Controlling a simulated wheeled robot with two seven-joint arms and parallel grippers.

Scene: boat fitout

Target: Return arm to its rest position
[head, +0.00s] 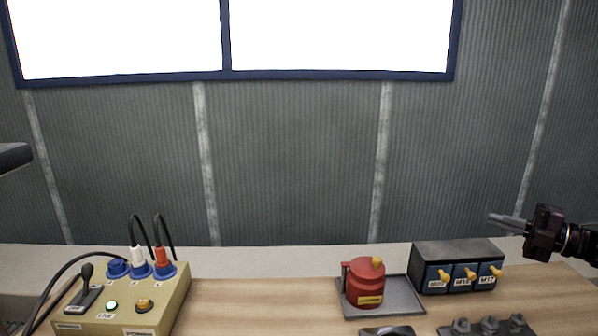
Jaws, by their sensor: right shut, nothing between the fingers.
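My right gripper (508,221) comes in from the right edge, above and behind the right end of the workbench. It is shut and empty, with its fingers pointing left, and it touches nothing that I can see. Below it stands a dark box with several blue drawers (463,277) with yellow knobs. A dark part at the left edge may belong to my left arm; my left gripper does not show.
A beige power box (183,304) with plugs, cables and a lever stands at the left. A red pot (366,285) stands on a grey tray (405,297). Several dark knobs line the front edge. The wooden bench top (265,295) is clear in the middle.

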